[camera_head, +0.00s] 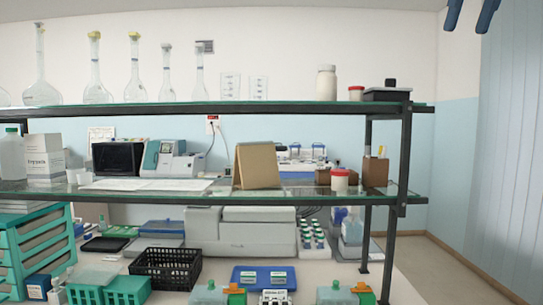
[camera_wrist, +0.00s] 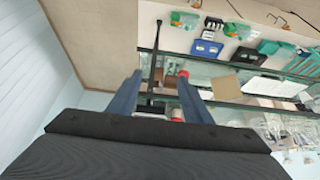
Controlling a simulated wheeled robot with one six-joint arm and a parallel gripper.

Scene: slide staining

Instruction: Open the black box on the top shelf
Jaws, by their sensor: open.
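The black box (camera_head: 387,94) sits at the right end of the top shelf (camera_head: 230,107), with a small dark knob on top. Its lid looks closed. My gripper (camera_head: 466,27) shows as two blue fingertips at the upper right of the head view, above and to the right of the box and apart from it. In the wrist view the fingers of my gripper (camera_wrist: 160,76) are spread with nothing held between them. The shelf end lies beyond and between them. The box is not clear in the wrist view; the dark gripper body covers the lower part.
A red-capped jar (camera_head: 356,93) and a tall white bottle (camera_head: 327,83) stand left of the box. Glass flasks (camera_head: 135,70) line the shelf further left. A dark post (camera_head: 405,155) supports the shelf's right end. Free room lies right of the shelf, towards the blue wall (camera_head: 505,150).

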